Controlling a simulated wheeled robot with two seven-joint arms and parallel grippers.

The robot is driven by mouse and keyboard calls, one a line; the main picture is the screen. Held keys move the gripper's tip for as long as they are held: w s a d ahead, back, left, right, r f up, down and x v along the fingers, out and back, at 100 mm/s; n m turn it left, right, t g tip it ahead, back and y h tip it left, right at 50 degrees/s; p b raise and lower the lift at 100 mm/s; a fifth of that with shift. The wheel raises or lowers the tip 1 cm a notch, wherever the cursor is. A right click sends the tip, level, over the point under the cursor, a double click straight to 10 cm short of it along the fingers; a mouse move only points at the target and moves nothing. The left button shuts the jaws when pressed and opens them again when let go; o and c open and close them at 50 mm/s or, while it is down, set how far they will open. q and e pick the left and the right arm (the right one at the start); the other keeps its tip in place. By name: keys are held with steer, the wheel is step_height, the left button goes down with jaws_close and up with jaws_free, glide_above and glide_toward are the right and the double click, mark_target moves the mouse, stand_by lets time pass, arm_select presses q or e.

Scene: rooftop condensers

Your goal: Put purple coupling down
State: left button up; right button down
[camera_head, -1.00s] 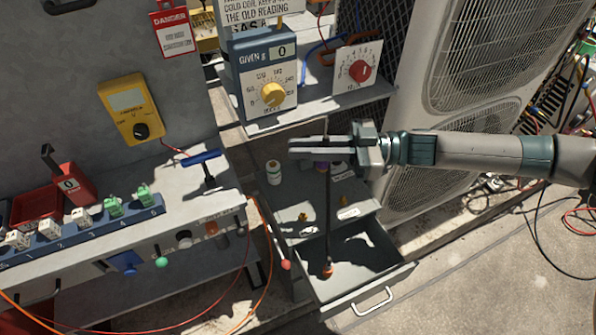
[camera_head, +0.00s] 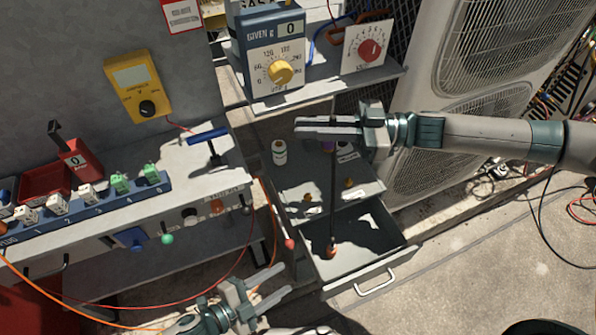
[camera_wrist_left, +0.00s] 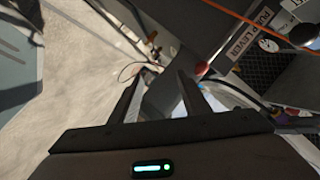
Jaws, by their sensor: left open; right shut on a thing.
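A small purple patch (camera_head: 328,146), which may be the purple coupling, shows just below my right gripper's fingers in the head view. Most of it is hidden, and I cannot tell whether it is on the rod or on the shelf behind. My right gripper (camera_head: 302,127) is shut above the shelf. A long dark rod (camera_head: 333,200) hangs upright from it, its orange-brown tip (camera_head: 330,250) over or in the open drawer (camera_head: 370,266). My left gripper (camera_head: 284,281) is open and empty, low in front of the bench; its fingers also show in the left wrist view (camera_wrist_left: 157,90).
A red-tipped lever (camera_head: 290,243) stands left of the drawer. The blue dial box (camera_head: 270,55) is above. The bench (camera_head: 190,165) fills the left; open floor lies right.

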arm_select(q)
steer(key=w+d+r+n+t, duration=0.1)
steer(key=w+d+r+n, duration=0.2)
steer(key=r, duration=0.5)
steer(key=n+t+y, duration=0.2)
steer(key=n+t, duration=0.2)
steer(key=n, duration=0.6)
glide_toward(326, 144)
steer(key=shift+s+a, duration=0.2)
steer(key=shift+w+d, duration=0.1)
steer(key=shift+w, duration=0.05)
steer(key=x, duration=1.1)
steer(key=shift+w+d, duration=0.25)
